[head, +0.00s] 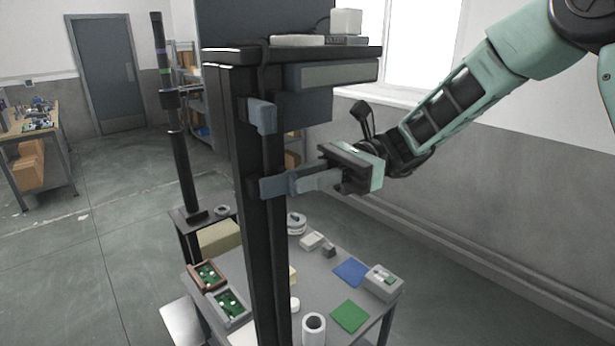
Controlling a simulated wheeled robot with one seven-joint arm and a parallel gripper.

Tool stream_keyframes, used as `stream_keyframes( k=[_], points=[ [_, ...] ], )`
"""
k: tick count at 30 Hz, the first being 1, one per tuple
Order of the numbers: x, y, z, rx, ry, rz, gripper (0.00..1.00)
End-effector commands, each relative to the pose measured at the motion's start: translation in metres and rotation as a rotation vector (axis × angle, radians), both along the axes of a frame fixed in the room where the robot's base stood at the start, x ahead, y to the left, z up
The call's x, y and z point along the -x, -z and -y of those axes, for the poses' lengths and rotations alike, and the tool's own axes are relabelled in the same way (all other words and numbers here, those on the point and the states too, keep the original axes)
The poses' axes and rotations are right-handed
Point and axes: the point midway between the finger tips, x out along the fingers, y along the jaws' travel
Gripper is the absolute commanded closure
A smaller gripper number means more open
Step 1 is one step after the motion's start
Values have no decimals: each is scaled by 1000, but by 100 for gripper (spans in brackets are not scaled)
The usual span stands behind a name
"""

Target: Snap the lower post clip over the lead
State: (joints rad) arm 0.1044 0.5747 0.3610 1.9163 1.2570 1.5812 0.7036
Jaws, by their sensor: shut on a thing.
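The dark upright post (262,230) stands in the middle of the head view. The lower post clip (273,187), a blue-grey piece, sits on the post about halfway up. A similar upper clip (262,115) sits above it. My gripper (302,183) comes in from the right and is shut on the lower clip's right end. I cannot tell whether the clip is open or closed around anything. The lead cannot be told apart from the dark post in this view.
A shelf (320,52) with boxes tops the post. Below is a grey table (315,270) with trays, a white roll (313,328), and blue and green squares. A dark pole (178,130) stands at left.

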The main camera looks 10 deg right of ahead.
Motion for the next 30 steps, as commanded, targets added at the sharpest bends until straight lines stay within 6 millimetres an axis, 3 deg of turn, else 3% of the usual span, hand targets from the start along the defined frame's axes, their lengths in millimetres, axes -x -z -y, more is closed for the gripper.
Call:
stream_keyframes(
  k=[3,4,6,24,30],
  points=[
    [0,-2,-1,-5,-1,1,100],
    [0,-2,-1,-5,-1,1,79],
    [0,-2,-1,-5,0,1,66],
    [-1,-2,-1,-4,9,5,66],
    [6,-1,0,-3,84,6,66]
  ],
)
